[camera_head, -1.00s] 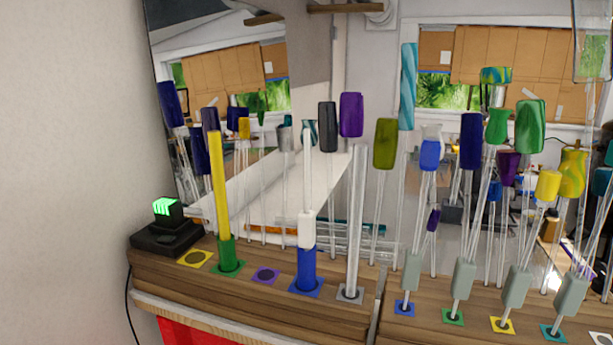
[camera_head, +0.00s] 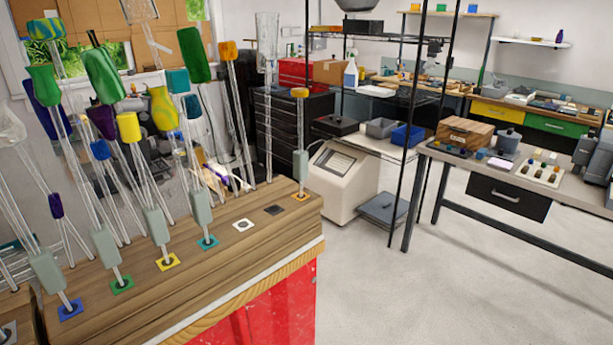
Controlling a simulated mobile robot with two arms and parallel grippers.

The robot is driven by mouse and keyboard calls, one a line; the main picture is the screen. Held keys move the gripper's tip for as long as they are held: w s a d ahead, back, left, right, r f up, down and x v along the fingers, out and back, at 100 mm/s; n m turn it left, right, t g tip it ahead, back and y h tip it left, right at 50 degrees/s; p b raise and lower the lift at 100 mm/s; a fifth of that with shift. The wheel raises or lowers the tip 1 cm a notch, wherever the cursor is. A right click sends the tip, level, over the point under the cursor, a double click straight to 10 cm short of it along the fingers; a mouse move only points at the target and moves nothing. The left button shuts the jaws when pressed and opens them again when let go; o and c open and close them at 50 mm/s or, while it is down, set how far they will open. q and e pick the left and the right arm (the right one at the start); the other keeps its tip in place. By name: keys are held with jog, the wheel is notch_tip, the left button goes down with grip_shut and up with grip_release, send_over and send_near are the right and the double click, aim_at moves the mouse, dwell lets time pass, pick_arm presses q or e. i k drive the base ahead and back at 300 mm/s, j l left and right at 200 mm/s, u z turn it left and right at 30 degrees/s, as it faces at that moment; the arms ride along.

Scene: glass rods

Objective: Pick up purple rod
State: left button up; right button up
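Neither of my grippers is in view. A dark purple head (camera_head: 103,121) on a clear glass stem stands among the crowded pieces at the left. A smaller purple piece (camera_head: 56,206) shows lower at the left edge. Clear rods with grey-green sleeves stand in coloured squares on the wooden rack (camera_head: 240,262): a blue square (camera_head: 70,310), a green square (camera_head: 122,285), a yellow square (camera_head: 168,262), a teal square (camera_head: 208,242) and an orange square (camera_head: 300,197). The lower stems of the purple-headed pieces are partly hidden.
The white square (camera_head: 243,225) and black square (camera_head: 274,210) hold no rod. Open floor (camera_head: 480,270) lies right of the rack's red front (camera_head: 280,308). A shelf frame, a white machine (camera_head: 338,180) and a workbench (camera_head: 520,178) stand beyond.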

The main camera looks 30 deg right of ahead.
aim_at(225, 179)
jog(key=z, duration=0.9)
jog(key=i+l+z, duration=0.2)
jog(key=z, duration=0.25)
jog(key=i+l+z, duration=0.15)
jog(key=z, duration=0.3)
jog(key=i+z, duration=0.45)
jog(key=i+u, duration=0.1)
jog(key=i, duration=0.4)
jog(key=i+l+u, duration=0.1)
jog(key=i, duration=0.4)
jog(key=i+l+u, duration=0.1)
jog(key=i, duration=0.4)
jog(key=i+j+u, duration=0.1)
jog(key=i+u, duration=0.15)
jog(key=u, duration=0.15)
jog(key=i+u, duration=0.55)
jog(key=u, duration=0.2)
jog(key=i+l+u, duration=0.1)
jog(key=i+u, duration=0.15)
jog(key=u, duration=0.15)
jog(key=i+u, duration=0.35)
jog(key=i, duration=0.9)
jog(key=i+u, duration=0.2)
jog(key=u, duration=0.2)
jog(key=i+l+u, duration=0.1)
jog(key=u, duration=0.35)
jog(key=i+l+u, duration=0.15)
jog(key=u, duration=0.25)
jog(key=i+l+u, duration=0.2)
jog(key=u, duration=0.25)
